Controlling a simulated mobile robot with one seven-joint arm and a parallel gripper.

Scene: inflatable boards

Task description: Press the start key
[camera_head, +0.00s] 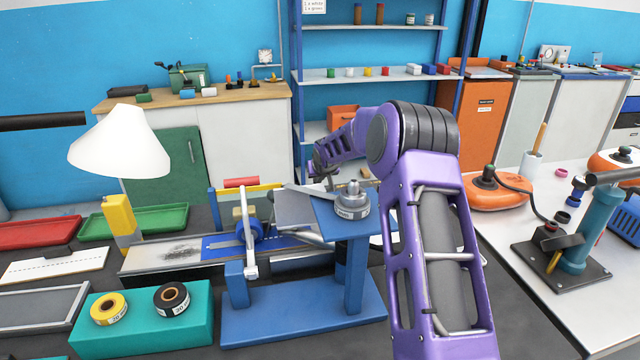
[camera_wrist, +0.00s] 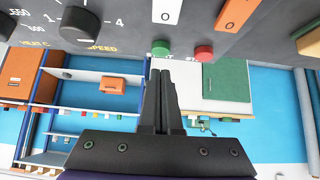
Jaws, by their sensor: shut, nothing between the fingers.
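A dark control panel (camera_wrist: 130,38) fills the top of the wrist view. A round green key (camera_wrist: 160,48) and a round red key (camera_wrist: 204,53) stick out at its edge. No start label is readable on either. My gripper (camera_wrist: 160,74) is shut and empty, its black fingers together. In the picture its tips lie just below the green key and left of the red one; I cannot tell whether they touch the green key. In the head view my gripper (camera_head: 322,168) is small and dark beyond my purple arm, and neither key can be made out.

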